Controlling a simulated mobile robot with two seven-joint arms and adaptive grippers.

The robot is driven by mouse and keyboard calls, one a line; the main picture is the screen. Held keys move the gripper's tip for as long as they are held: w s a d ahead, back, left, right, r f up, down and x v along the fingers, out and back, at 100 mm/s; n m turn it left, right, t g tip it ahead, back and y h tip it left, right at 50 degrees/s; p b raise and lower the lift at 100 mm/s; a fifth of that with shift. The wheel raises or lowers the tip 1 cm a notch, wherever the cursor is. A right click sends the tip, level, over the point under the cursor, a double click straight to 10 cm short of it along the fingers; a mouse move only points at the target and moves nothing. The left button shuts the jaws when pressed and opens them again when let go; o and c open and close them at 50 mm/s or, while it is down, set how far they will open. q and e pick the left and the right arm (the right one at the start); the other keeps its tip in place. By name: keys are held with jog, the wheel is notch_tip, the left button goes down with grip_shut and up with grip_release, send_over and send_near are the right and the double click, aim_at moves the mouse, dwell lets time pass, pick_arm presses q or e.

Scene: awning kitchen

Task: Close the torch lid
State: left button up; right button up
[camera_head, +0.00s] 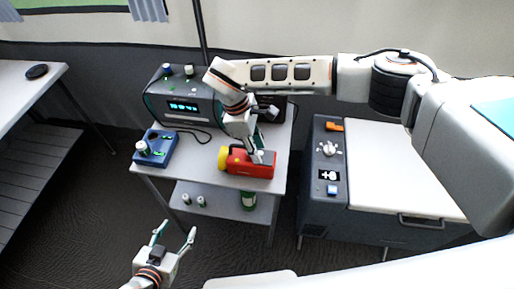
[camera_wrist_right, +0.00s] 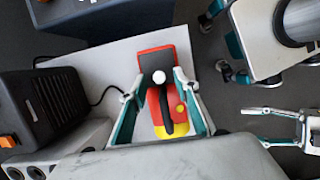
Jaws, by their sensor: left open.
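The red torch (camera_head: 250,163) with a yellow head lies on the small grey table. My right gripper (camera_head: 258,150) is right above it. In the right wrist view the torch (camera_wrist_right: 154,60) lies between the two spread fingers of my right gripper (camera_wrist_right: 158,92). A round white end shows on its dark middle part. I cannot tell how far the lid stands open, or whether the fingers touch the torch. My left gripper (camera_head: 174,236) is open and empty, low in front of the table; it also shows at the right of the right wrist view (camera_wrist_right: 302,128).
A blue charger (camera_head: 156,150) and a grey device with a lit display (camera_head: 184,106) stand left of the torch. A dark box (camera_wrist_right: 48,105) stands behind it. The lower shelf (camera_head: 226,209) holds small batteries and a green can (camera_head: 248,200). A cooler (camera_head: 385,190) stands to the right.

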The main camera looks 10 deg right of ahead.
jog(key=s+v, duration=0.1)
jog(key=v, duration=1.1)
jog(key=shift+w, duration=0.45)
